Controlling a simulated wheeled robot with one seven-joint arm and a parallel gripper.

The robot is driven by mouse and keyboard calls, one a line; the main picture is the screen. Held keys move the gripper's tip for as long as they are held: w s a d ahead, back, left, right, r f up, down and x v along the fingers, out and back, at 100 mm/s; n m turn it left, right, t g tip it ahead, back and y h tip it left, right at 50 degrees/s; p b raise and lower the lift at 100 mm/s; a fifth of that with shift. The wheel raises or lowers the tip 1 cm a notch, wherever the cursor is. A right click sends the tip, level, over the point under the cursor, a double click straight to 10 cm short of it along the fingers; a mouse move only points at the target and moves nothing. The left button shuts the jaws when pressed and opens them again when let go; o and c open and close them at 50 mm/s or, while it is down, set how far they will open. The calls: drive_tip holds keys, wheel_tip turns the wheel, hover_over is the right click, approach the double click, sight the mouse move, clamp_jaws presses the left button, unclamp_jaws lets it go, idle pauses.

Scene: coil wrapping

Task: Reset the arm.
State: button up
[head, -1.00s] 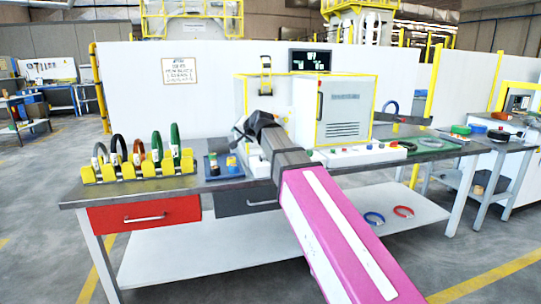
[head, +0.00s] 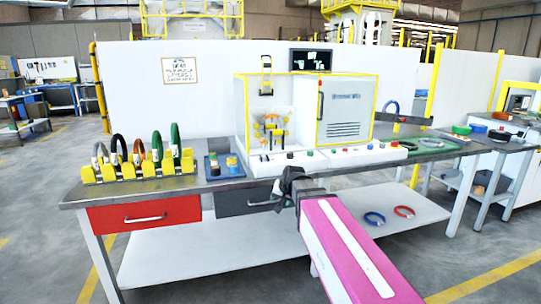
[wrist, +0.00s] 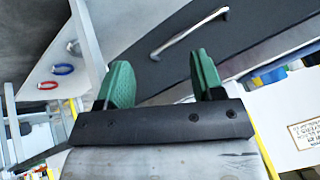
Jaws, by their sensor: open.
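My gripper (wrist: 160,84) shows in the wrist view with its two green fingers apart and nothing between them. In the head view my pink arm reaches up from the lower right, and its dark end, my gripper (head: 290,180), is in front of the workbench's front edge. The finger tips are too small to make out there. The wrapping machine (head: 345,110), a white and yellow cabinet, stands on the bench behind it. The machine's front opening with its yellow parts (head: 271,128) is in plain sight.
A yellow rack (head: 135,171) holds several coils at the bench's left. A blue tray (head: 212,177) with small rolls stands beside it. A red drawer (head: 145,213) and a dark drawer (head: 240,203) are under the top. Blue and red rings (head: 404,211) lie on the lower shelf (head: 200,262).

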drive_tip(key=s+d+f+g+h, duration=0.1)
drive_tip(key=s+d+f+g, duration=0.2)
drive_tip(key=s+d+f, duration=0.4)
drive_tip(key=s+d+f+n+g+h, duration=0.1)
drive_tip(key=s+d+f+g, duration=0.2)
drive_tip(key=s+d+f, duration=0.4)
drive_tip(key=s+f, duration=0.4)
drive_tip(key=f, duration=0.1)
drive_tip(key=shift+d+h, duration=0.4)
